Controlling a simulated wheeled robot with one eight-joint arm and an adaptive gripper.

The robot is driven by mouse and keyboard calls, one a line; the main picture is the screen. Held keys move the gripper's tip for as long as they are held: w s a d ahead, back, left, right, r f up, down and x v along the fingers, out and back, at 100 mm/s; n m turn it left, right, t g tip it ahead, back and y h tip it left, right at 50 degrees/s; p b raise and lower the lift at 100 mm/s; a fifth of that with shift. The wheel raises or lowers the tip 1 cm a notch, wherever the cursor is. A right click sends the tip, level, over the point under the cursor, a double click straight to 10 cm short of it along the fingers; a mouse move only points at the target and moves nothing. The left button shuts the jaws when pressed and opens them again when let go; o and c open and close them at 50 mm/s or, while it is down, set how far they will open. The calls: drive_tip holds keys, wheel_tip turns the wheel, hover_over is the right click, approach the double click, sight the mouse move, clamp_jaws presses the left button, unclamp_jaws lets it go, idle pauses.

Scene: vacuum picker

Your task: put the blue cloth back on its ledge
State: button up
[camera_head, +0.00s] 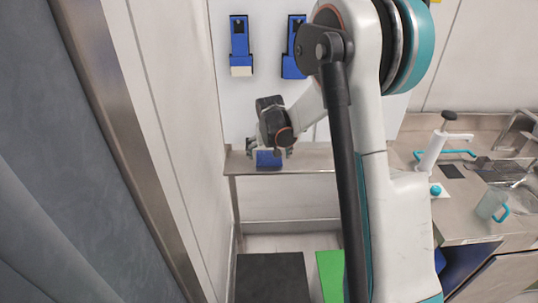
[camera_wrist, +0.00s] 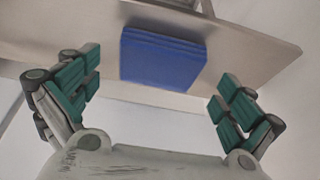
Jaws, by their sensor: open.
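The blue cloth (camera_wrist: 162,58) is a folded stack of several layers lying on the ledge (camera_wrist: 240,42), with one side at the ledge's front edge in the wrist view. In the head view the cloth (camera_head: 268,160) is partly hidden by my wrist, on the narrow metal ledge (camera_head: 312,158) against the back wall. My gripper (camera_wrist: 158,92) is open and empty, its green-padded fingers apart on either side of the cloth and not touching it. In the head view my gripper (camera_head: 268,149) is right at the cloth.
Two blue holders (camera_head: 240,45) hang on the wall above the ledge. A black mat (camera_head: 272,278) and a green mat (camera_head: 329,275) lie on the floor below. A counter (camera_head: 475,212) with a tap, a sink and a clear jug (camera_head: 490,204) stands to the right. A wall closes in on the left.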

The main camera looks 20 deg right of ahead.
drive_tip(key=p+v, duration=0.2)
drive_tip(key=v, duration=0.9)
drive_tip(key=s+a+r+n+t, duration=0.1)
drive_tip(key=s+a+r, duration=0.35)
drive_tip(key=s, duration=0.35)
drive_tip(key=s+a+r+n+t, duration=0.1)
drive_tip(key=s+a+r, duration=0.2)
drive_tip(key=s+r, duration=0.35)
drive_tip(key=s+a+f+n+y, duration=0.1)
drive_tip(key=s+a, duration=0.1)
drive_tip(key=s, duration=0.6)
drive_tip(key=s+a+f+n+t, duration=0.1)
drive_tip(key=s+a, duration=0.2)
drive_tip(key=s, duration=0.6)
drive_tip(key=shift+f+n+y, duration=0.3)
drive_tip(key=shift+f+y, duration=0.1)
drive_tip(key=shift+a, duration=0.1)
wheel_tip(320, 180, down, 5)
drive_tip(key=b, duration=0.5)
